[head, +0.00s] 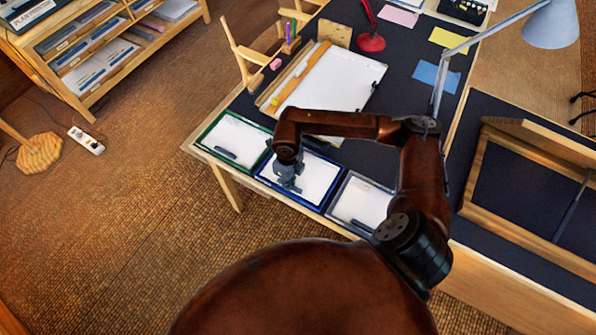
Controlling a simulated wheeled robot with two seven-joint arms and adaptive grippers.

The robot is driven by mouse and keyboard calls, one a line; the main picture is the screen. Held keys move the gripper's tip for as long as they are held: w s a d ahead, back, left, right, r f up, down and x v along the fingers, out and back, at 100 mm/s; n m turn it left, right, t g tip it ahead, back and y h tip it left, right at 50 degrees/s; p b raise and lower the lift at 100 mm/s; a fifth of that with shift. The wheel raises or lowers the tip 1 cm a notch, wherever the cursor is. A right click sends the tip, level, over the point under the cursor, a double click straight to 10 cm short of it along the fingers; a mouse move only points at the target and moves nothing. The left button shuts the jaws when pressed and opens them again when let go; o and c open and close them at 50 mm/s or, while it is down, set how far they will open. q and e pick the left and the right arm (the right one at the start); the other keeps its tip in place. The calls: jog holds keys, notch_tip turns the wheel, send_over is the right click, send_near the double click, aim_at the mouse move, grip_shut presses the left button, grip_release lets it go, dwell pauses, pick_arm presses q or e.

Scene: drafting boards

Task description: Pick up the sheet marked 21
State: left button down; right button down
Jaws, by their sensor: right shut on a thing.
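Three shallow trays lie along the table's near edge: a green-rimmed one (205,131), a blue-rimmed one (322,208) and a grey one (337,189). Each holds a white sheet; the blue tray's sheet (318,174) is partly hidden by my right gripper. Dark bars lie on the green tray's sheet (240,135) and the grey tray's sheet (360,202). The numbers are too small to read, so I cannot tell which is 21. My right gripper (289,187) points down over the blue tray, shut on its sheet near the front; the fingertip contact is unclear. My left gripper is out of view.
Behind the trays is a drawing board (332,80) with white paper. A wooden frame (478,165) lies right.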

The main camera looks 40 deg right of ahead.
jog(key=shift+w+d+r+p, duration=0.15)
jog(key=shift+r+p, duration=0.4)
jog(key=shift+r, duration=0.45)
jog(key=shift+d+r+p, duration=0.15)
jog(key=shift+r+p, duration=0.35)
jog(key=shift+r, duration=0.5)
jog(key=shift+w+d+r+p, duration=0.15)
jog(key=shift+r+p, duration=0.4)
jog(key=shift+r, duration=0.45)
jog(key=shift+s, duration=0.1)
